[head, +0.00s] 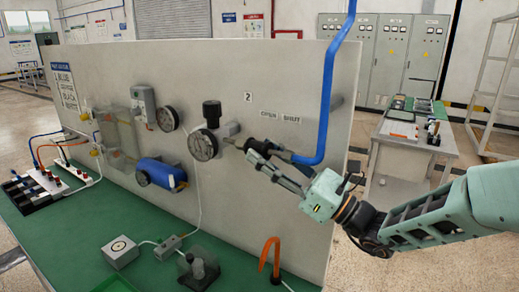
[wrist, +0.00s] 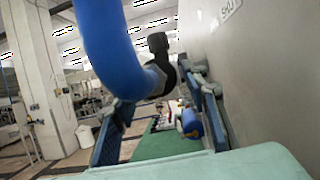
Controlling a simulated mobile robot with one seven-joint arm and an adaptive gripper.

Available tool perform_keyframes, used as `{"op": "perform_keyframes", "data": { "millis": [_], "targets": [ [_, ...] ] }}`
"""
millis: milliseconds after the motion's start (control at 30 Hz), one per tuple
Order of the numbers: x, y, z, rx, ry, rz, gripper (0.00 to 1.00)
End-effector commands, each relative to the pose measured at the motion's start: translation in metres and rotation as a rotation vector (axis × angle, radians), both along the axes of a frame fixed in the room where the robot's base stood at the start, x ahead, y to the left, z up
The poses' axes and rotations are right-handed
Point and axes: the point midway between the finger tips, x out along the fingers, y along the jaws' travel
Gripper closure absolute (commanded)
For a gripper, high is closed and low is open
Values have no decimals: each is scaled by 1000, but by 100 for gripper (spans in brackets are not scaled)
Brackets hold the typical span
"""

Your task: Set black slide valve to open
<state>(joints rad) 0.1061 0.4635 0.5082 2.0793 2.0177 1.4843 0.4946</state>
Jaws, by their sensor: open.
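The black slide valve appears to be the dark fitting (head: 282,154) in the pipe run on the panel, below the OPEN and SHUT labels (head: 280,117). The blue pipe (head: 326,100) bends into it from the right. My gripper (head: 254,152) is at this fitting in the head view and partly hides it, so the slide's position cannot be read. In the wrist view my gripper (wrist: 157,98) has its two fingers spread, one on each side of the blue pipe's lower end (wrist: 145,82). Contact with the valve cannot be told.
A blue cylinder (head: 161,174) is farther left on the panel. An orange hook-shaped hose (head: 270,252) rises from the green bench top (head: 228,258) below.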

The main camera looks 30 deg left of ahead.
Motion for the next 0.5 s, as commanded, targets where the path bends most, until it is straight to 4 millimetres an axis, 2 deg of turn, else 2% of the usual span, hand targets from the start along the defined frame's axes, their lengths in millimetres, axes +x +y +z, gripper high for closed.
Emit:
{"op": "perform_keyframes", "data": {
  "millis": [100,300,500],
  "targets": [
    [-1,-25,-10,-1,2,-4,59],
    [-5,-63,-26,0,3,-3,59],
    [-7,-85,-35,1,-1,0,59]
  ]
}}
